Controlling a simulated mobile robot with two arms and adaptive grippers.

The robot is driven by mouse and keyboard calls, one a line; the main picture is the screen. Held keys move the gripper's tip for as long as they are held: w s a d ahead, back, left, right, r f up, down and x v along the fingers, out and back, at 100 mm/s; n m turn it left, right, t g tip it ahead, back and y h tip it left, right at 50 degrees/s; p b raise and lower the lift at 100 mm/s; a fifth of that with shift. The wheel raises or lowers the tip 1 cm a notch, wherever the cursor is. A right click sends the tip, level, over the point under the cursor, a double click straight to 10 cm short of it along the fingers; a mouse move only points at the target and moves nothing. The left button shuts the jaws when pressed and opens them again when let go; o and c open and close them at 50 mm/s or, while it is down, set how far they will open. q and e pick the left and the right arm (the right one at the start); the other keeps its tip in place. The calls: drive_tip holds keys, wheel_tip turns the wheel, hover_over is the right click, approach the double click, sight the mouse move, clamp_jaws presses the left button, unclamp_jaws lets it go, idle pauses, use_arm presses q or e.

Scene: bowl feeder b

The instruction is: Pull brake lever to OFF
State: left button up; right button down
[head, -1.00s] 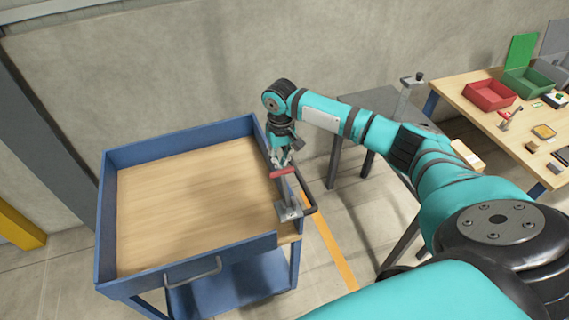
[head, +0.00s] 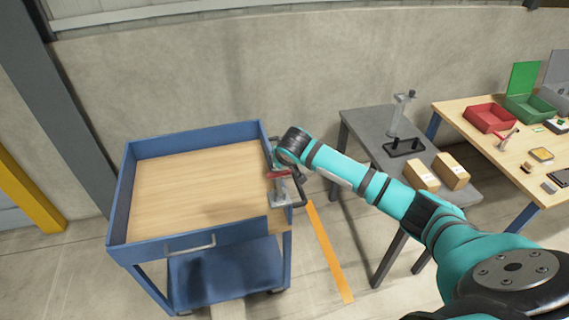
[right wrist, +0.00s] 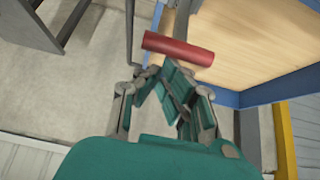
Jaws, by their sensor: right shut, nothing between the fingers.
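The brake lever has a red crossbar handle (head: 278,175) on a grey arm, with a metal base (head: 279,198) at the right side of the blue cart (head: 190,243). In the right wrist view the red handle (right wrist: 180,48) lies across, just beyond my right fingertips. My right gripper (right wrist: 170,80) is shut and empty, close to the handle; I cannot tell whether they touch. In the head view my right wrist is at the lever's far right side and largely hides the fingers. No OFF marking is readable. My left gripper is not in view.
To the right is a grey table (head: 365,120) with cardboard boxes (head: 422,175) and a black stand. A wooden table (head: 470,105) holds red and green bins. A concrete wall is behind the cart.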

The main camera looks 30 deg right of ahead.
sight(282, 173)
drive_tip(key=s+t, duration=0.1)
drive_tip(key=s+f+t+b, duration=0.1)
drive_tip(key=s+a+t, duration=0.1)
drive_tip(key=shift+s+f+h+b, duration=0.2)
drive_tip(key=shift+s+h+b, duration=0.1)
drive_tip(key=shift+s+h, duration=0.1)
drive_tip(key=shift+s+a+t, duration=0.1)
drive_tip(key=shift+s+t, duration=0.2)
drive_tip(key=shift+t, duration=0.2)
drive_tip(key=shift+s+f+b, duration=0.15)
drive_tip(key=shift+s+b, duration=0.2)
drive_tip(key=shift+b, duration=0.05)
use_arm(q)
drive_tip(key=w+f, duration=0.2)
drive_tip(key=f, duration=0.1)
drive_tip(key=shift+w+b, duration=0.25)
drive_tip(key=shift+b, duration=0.05)
use_arm(e)
drive_tip(key=shift+s+a+t, duration=0.2)
drive_tip(key=shift+s+t, duration=0.1)
drive_tip(key=shift+s, duration=0.3)
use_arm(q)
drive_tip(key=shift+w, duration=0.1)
